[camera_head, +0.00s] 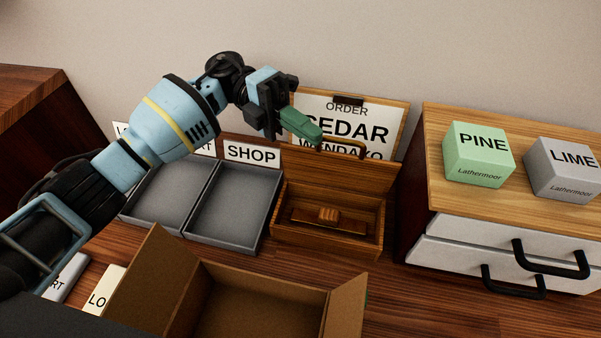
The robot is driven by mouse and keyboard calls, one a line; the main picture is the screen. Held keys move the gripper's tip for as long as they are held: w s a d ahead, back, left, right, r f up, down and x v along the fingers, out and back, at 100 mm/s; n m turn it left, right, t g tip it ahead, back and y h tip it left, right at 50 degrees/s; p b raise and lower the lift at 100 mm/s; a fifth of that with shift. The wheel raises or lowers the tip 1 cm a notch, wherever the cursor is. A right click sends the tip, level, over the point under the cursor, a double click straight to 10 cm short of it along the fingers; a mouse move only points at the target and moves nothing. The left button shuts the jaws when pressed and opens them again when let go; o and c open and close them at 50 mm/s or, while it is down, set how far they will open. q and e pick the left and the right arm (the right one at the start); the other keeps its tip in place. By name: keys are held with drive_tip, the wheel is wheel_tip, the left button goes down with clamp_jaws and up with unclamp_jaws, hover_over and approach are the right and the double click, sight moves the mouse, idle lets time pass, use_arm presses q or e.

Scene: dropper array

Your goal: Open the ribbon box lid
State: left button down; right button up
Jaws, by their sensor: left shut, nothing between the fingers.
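The wooden ribbon box (326,238) stands on the table in the middle of the view. Its lid (345,173) is raised and leans back, with a handle (344,146) at its upper edge. A small brown ribbon piece (328,214) lies inside the box. My left gripper (301,126) is shut and empty, with green fingertips, above and just left of the lid's handle. I cannot tell whether the fingertips touch the lid. My right gripper is not in view.
Grey trays (232,207) with a SHOP sign (252,154) are left of the box. An open cardboard box (262,275) is in front. A drawer cabinet (500,240) bearing PINE (478,160) and LIME (563,172) cubes stands right. An order board (399,113) is behind the lid.

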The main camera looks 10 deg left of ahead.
use_arm(q)
drive_tip(key=s+d+r, duration=0.1)
drive_tip(key=s, duration=0.7)
drive_tip(key=s+d+r, duration=0.1)
drive_tip(key=s+r, duration=0.1)
drive_tip(key=s, duration=0.5)
drive_tip(key=shift+s+r, duration=0.25)
drive_tip(key=shift+s, duration=0.15)
drive_tip(key=shift+d, duration=0.1)
